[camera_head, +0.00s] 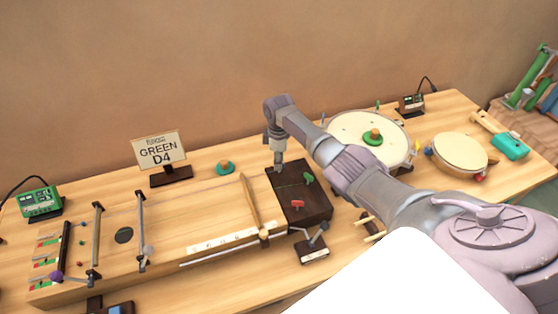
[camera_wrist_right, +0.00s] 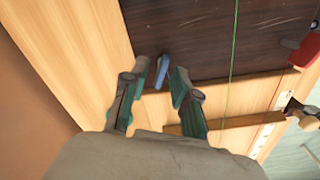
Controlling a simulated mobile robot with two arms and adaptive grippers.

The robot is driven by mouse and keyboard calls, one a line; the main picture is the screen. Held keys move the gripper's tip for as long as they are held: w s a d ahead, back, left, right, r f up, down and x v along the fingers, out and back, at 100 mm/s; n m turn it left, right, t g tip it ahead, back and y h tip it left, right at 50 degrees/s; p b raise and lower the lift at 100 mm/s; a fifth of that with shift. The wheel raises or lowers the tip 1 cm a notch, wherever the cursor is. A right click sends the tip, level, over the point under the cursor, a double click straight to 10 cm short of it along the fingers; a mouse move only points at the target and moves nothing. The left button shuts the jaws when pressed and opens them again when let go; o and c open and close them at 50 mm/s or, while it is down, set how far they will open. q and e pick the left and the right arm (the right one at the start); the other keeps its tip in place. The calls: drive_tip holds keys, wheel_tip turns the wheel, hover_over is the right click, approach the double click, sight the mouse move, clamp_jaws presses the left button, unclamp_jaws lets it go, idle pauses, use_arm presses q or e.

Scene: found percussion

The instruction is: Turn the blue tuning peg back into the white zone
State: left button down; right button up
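The dark peg block (camera_head: 312,212) sits at the right end of the long stringed board (camera_head: 185,235). A green peg (camera_head: 308,177) and a red peg (camera_head: 298,204) stand on it. My right gripper (camera_head: 278,167) points down over the block's back left corner and hides the blue peg in the head view. In the right wrist view, the blue tuning peg (camera_wrist_right: 163,69) shows between the fingertips of my right gripper (camera_wrist_right: 162,78), near the dark block's edge. The fingers are apart, with gaps beside the peg; contact is not clear. I cannot make out a white zone. My left gripper is not in view.
A sign reading GREEN D4 (camera_head: 159,151) and a green disc with a knob (camera_head: 224,168) stand behind the board. A large drum (camera_head: 350,124) and a smaller drum (camera_head: 459,152) are to the right. A small stand (camera_head: 312,250) is in front of the block.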

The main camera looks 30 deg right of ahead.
drive_tip(key=shift+r, duration=0.2)
wheel_tip(320, 180, up, 12)
drive_tip(key=shift+f, duration=0.2)
idle(0.3)
drive_tip(key=shift+s+f, duration=0.1)
idle(0.4)
